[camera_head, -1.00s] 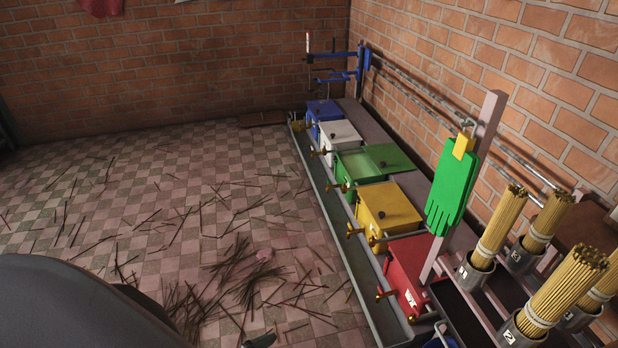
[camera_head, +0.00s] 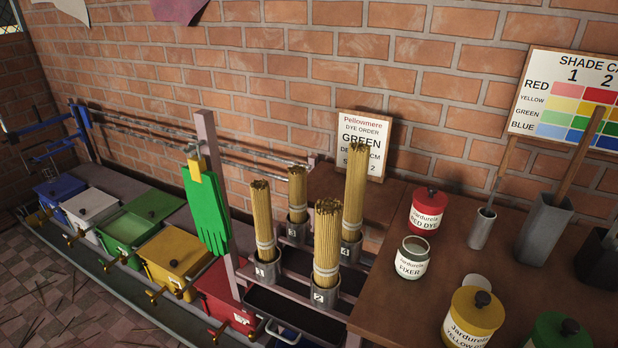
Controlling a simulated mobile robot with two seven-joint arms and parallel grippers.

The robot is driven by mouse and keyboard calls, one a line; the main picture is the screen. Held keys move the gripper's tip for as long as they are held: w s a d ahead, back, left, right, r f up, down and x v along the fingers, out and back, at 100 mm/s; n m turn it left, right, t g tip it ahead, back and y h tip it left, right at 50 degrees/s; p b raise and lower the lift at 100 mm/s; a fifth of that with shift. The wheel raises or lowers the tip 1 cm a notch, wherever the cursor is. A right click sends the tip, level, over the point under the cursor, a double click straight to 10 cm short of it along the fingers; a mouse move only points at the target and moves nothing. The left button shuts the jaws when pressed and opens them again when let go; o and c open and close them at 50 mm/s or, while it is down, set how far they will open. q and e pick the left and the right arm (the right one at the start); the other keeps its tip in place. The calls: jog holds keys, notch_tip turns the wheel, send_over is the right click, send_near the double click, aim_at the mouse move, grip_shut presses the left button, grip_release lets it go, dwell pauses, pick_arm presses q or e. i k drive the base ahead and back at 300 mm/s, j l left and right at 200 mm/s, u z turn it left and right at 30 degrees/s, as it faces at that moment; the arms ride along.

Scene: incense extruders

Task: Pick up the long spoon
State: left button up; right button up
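No spoon bowl shows in the head view. Neither of my grippers is in view.
On the brown table (camera_head: 392,305) stand a red dye jar (camera_head: 427,216), an open fixer jar (camera_head: 412,262), a yellow dye jar (camera_head: 472,318) and a green-lidded jar (camera_head: 560,335). Incense bundles in numbered metal cups (camera_head: 268,272) stand left of it. Colored lidded bins (camera_head: 172,258) line the wall.

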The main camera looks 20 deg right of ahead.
aim_at(512, 140)
jog(key=z, duration=1.8)
jog(key=k+j+u, duration=0.15)
jog(key=u, duration=0.25)
